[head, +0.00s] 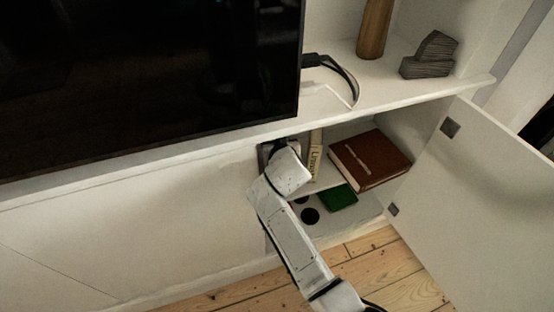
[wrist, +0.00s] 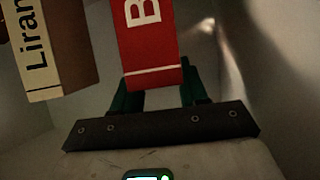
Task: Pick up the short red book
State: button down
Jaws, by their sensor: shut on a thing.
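The red book (wrist: 147,45) shows in the wrist view, with a large white letter B and a white line near its lower end. My gripper (wrist: 158,92) is shut on that lower end, with one dark green finger at each side. The book's far end runs out of the top of the view. In the head view my wrist reaches into the left part of the open cabinet and hides the red book and my fingers.
A cream book (head: 315,155) stands close to my wrist, also left in the wrist view (wrist: 40,55). A brown book (head: 370,160) lies on the inner shelf, a green one (head: 338,198) below. The open door (head: 475,200) bounds the right; a television (head: 150,80) stands above.

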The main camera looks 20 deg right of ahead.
jog(key=shift+f, duration=0.1)
dwell(0.3)
jog(key=shift+r, duration=0.8)
jog(key=shift+s+r, duration=0.1)
jog(key=shift+s, duration=0.05)
jog(key=s+a, duration=0.1)
jog(key=s, duration=0.7)
jog(key=s+a+p, duration=0.1)
jog(key=s+a, duration=0.1)
jog(key=s, duration=0.7)
jog(key=shift+s+a, duration=0.2)
jog(key=shift+a, duration=0.1)
jog(key=shift+r+p, duration=0.3)
jog(key=shift+p, duration=0.15)
jog(key=shift+d+n+y+p, duration=0.15)
jog(key=shift+n+y+p, duration=0.5)
jog(key=shift+p, duration=0.45)
